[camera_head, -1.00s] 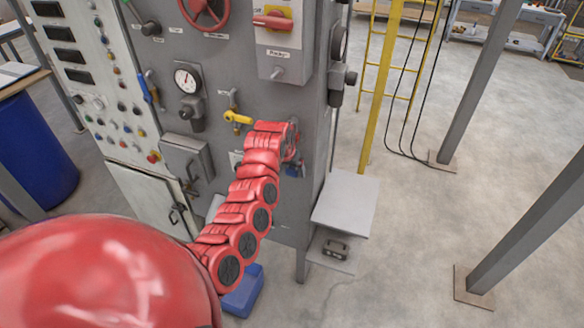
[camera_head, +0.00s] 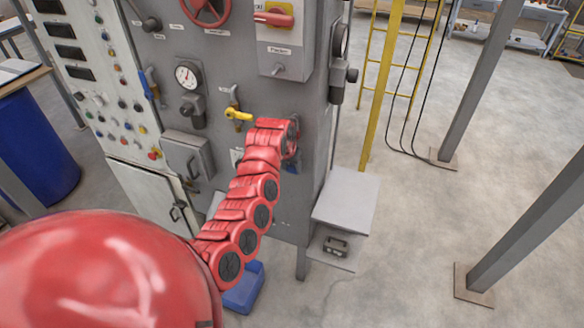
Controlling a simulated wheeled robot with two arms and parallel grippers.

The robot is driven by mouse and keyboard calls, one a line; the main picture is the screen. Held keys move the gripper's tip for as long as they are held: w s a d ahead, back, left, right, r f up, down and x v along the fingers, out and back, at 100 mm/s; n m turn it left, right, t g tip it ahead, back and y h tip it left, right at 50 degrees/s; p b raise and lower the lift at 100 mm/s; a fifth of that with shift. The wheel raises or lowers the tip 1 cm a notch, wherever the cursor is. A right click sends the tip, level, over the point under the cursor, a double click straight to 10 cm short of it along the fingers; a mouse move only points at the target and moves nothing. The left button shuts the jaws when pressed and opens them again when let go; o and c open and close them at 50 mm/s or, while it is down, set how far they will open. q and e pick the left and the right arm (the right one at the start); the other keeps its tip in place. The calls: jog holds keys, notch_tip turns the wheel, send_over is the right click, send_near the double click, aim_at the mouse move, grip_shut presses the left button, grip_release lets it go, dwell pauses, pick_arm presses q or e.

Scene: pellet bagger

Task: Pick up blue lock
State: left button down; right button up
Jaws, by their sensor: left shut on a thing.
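My left arm, red and segmented, reaches up to the front of the grey machine (camera_head: 300,205). My left gripper (camera_head: 291,152) is at its far end, close to the panel and mostly hidden by the last red arm link. It is shut on a small blue thing, the blue lock (camera_head: 291,169), of which only a dark blue patch shows just below the gripper. Whether the lock still touches the panel cannot be told. My right gripper is not in view.
A yellow valve handle (camera_head: 237,114) sits left of the gripper, beside a pressure gauge (camera_head: 187,75). A grey shelf (camera_head: 346,200) juts out at the right, with a small metal object (camera_head: 335,246) below it. A blue box (camera_head: 244,290) is on the floor.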

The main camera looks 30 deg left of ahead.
pick_arm(q)
jog(key=shift+r+b, duration=0.1)
jog(key=shift+b, duration=0.75)
jog(key=shift+s+d+r, duration=0.1)
jog(key=shift+r, duration=0.1)
jog(key=shift+s+d, duration=0.1)
jog(key=shift+s, duration=0.1)
jog(key=s+d+b, duration=0.1)
jog(key=s+d, duration=0.1)
jog(key=s, duration=0.6)
jog(key=s+d+b, duration=0.1)
jog(key=s, duration=0.8)
jog(key=shift+d, duration=0.4)
jog(key=shift+w+d, duration=0.1)
